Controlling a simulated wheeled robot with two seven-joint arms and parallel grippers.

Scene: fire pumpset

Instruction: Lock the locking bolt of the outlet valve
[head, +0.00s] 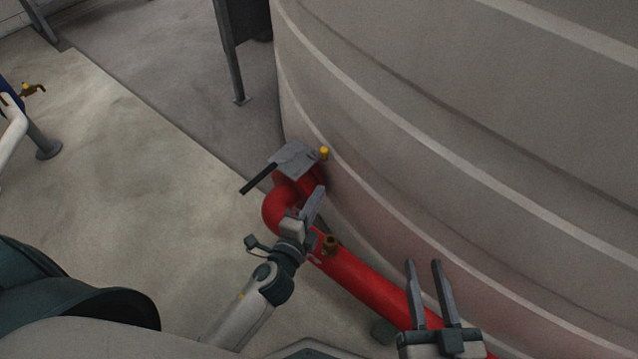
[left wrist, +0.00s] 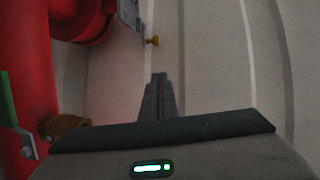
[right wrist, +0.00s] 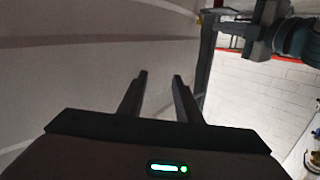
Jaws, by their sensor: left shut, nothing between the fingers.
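The outlet valve (head: 295,158) is a grey plate with a black lever (head: 258,179) on the red pipe, close to the tank. The yellow locking bolt (head: 324,153) sticks out at its right side. The bolt (left wrist: 154,41) and the edge of the grey plate (left wrist: 128,12) also show in the left wrist view. My left gripper (head: 318,190) is shut and empty, below the bolt and apart from it. Its closed fingers (left wrist: 159,77) point toward the bolt. My right gripper (head: 423,264) is open and empty beside the tank wall, further right. Its fingers (right wrist: 160,75) are spread.
The large ribbed tank (head: 450,130) fills the right side. The red pipe (head: 365,285) runs along its foot, with a brass fitting (head: 330,245) beside my left gripper. A dark post (head: 232,60) stands behind. The floor (head: 110,150) at left is mostly clear.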

